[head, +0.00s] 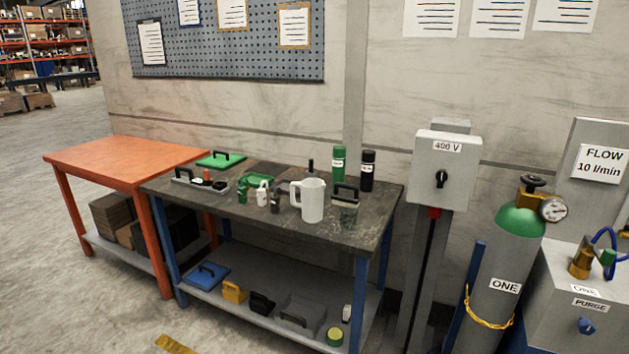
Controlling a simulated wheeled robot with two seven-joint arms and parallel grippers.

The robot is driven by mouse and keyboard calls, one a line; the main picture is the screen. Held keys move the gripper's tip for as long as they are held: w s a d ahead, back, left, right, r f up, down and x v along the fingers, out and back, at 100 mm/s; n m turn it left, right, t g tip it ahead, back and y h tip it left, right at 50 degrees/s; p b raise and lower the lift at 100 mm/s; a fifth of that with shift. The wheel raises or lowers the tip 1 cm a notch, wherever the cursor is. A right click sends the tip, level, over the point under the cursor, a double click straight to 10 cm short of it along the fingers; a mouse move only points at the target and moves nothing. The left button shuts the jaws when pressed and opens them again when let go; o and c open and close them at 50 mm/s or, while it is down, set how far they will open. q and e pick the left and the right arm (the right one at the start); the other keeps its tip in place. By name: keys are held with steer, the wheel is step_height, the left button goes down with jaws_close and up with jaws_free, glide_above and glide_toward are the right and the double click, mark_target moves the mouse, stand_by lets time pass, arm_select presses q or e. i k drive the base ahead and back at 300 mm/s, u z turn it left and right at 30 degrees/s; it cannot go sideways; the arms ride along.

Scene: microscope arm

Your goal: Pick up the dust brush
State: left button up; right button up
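I cannot make out with certainty which item is the dust brush. Small candidates stand on the dark workbench (345,236): a grey caddy (183,180) with a black handle and small items, a green piece (258,180) lying near the middle, and a black-handled item (346,193) at the right. On the lower shelf (245,318) are a blue flat item (207,276) with a dark handle, a yellow item (235,291), a black item (261,303) and a grey item with a black handle (294,320). Neither of my grippers shows.
A white pitcher (313,201), small bottles (262,194), a green can (339,162) and a black can (367,172) crowd the bench. An orange table (120,158) adjoins left. A 400 V box (446,170) and gas cylinder (497,285) stand right. The left floor is clear.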

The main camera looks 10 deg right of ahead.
mark_target(340, 199)
steer(key=i, duration=1.95)
steer(key=z, duration=0.1)
